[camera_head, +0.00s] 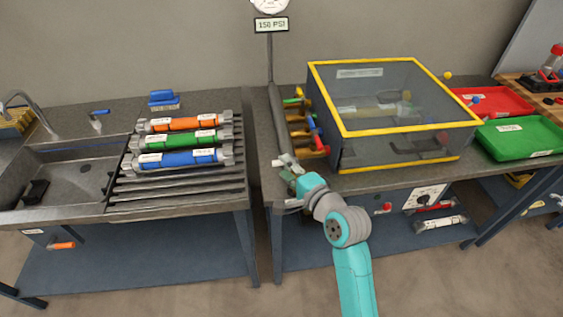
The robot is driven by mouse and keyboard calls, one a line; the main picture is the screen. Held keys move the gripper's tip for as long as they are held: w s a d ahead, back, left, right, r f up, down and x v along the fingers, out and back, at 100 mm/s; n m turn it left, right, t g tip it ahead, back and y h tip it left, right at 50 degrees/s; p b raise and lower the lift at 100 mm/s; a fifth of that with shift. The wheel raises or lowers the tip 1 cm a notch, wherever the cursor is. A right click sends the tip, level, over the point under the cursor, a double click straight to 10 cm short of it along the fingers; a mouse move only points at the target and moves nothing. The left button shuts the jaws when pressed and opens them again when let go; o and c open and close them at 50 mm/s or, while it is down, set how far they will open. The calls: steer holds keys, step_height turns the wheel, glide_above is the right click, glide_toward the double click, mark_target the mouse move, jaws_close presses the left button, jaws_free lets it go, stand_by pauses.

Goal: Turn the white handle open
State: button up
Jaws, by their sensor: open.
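My gripper (289,185) is at the front left corner of the right-hand bench, at the end of my teal arm. Its jaws are open and small in the view. A pale, whitish piece (284,160) shows just beyond it, near the foot of the grey pipe; it may be the white handle, but I cannot tell its angle or whether my gripper touches it. Brass valves (312,153) with coloured handles, among them green, red and blue, line the left side of the yellow-framed clear box (395,125).
A gauge post with a 150 PSI display (271,24) rises behind the pipe. Orange, green and blue cylinders (180,159) lie on the left bench's rack beside a sink (75,175). Red (492,100) and green trays (520,138) stand right. A gap separates the benches.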

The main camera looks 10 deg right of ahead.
mark_target(281, 163)
steer(key=shift+x, duration=1.7)
jaws_close()
